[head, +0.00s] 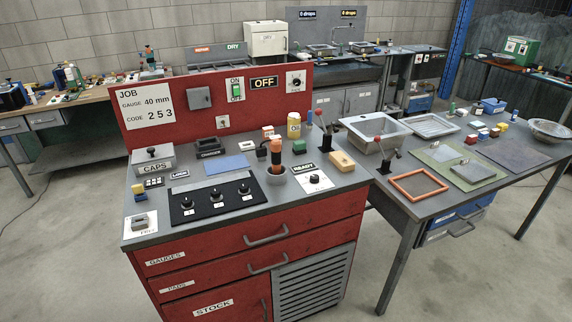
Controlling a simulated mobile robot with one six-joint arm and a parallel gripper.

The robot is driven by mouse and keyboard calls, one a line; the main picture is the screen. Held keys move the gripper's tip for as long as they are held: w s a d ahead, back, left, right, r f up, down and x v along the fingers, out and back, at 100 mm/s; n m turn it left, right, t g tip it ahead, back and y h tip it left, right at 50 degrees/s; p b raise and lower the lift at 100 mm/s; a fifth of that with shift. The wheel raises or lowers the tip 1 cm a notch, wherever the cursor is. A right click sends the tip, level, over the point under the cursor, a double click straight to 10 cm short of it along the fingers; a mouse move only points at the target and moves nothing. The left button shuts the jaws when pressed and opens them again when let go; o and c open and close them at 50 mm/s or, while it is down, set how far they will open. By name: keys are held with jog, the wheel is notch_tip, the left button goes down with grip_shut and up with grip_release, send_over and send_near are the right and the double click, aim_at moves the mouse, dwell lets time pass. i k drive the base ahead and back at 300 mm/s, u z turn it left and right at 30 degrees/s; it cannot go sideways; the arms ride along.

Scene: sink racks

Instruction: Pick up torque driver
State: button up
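An upright tool with an orange and black handle (276,154) stands in a round grey base near the middle of the red workstation's top (240,196). It looks like the torque driver, but no label on it can be read. Its lower end is hidden in the base. My gripper is not in view.
A black panel with knobs (212,200) lies left of the tool, a READY sign (304,168) and knob plate (315,181) to its right. A wooden block (341,161) and red-knobbed lever (325,135) stand further right. A red board (215,100) rises behind.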

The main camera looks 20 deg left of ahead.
aim_at(276, 144)
jog(key=z, duration=0.1)
jog(key=k, duration=1.15)
jog(key=u, duration=1.6)
jog(key=i, duration=1)
